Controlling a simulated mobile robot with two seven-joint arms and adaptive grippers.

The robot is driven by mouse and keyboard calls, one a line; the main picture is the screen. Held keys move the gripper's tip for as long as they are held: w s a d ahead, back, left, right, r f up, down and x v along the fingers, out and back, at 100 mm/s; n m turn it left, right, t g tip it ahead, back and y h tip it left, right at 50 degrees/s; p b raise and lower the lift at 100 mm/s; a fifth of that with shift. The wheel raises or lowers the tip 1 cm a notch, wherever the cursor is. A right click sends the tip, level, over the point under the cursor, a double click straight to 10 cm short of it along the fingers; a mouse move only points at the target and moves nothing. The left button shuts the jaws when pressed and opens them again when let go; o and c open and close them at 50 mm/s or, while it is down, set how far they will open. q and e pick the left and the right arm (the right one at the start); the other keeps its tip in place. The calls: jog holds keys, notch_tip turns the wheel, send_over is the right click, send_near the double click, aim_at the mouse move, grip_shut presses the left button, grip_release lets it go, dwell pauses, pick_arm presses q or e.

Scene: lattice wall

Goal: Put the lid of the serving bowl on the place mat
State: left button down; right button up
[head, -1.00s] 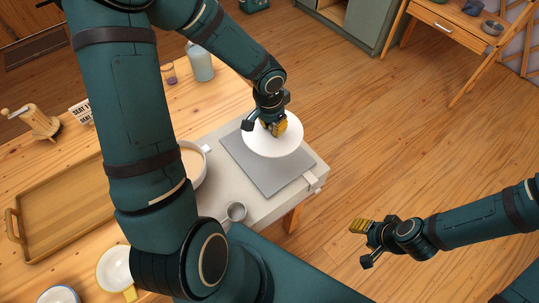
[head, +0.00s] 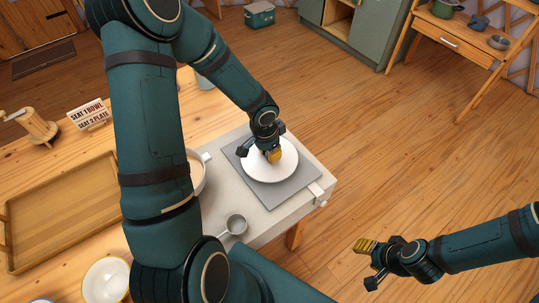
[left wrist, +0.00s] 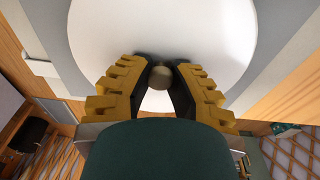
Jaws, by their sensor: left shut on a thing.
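The lid (head: 268,173) is a white disc with a round knob (left wrist: 161,77). My left gripper (head: 270,152) is shut on the knob from above, and both fingers show around it in the left wrist view. The lid lies level over the grey place mat (head: 275,198), within its outline in the head view. I cannot tell whether it touches the mat. The serving bowl (head: 198,175), white with tan contents, stands left of the mat, partly hidden by my left arm. My right gripper (head: 368,264) is open and empty over the floor at the lower right.
A wooden tray (head: 65,210), a sign (head: 90,113) and a white bowl (head: 105,282) are on the table at left. The floor at right is clear.

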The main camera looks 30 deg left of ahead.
pick_arm(q)
jog(key=shift+f, duration=0.35)
jog(key=shift+r, duration=0.1)
jog(key=c, duration=1.3)
grip_release()
jog(key=o, duration=0.3)
jog(key=shift+o, duration=0.2)
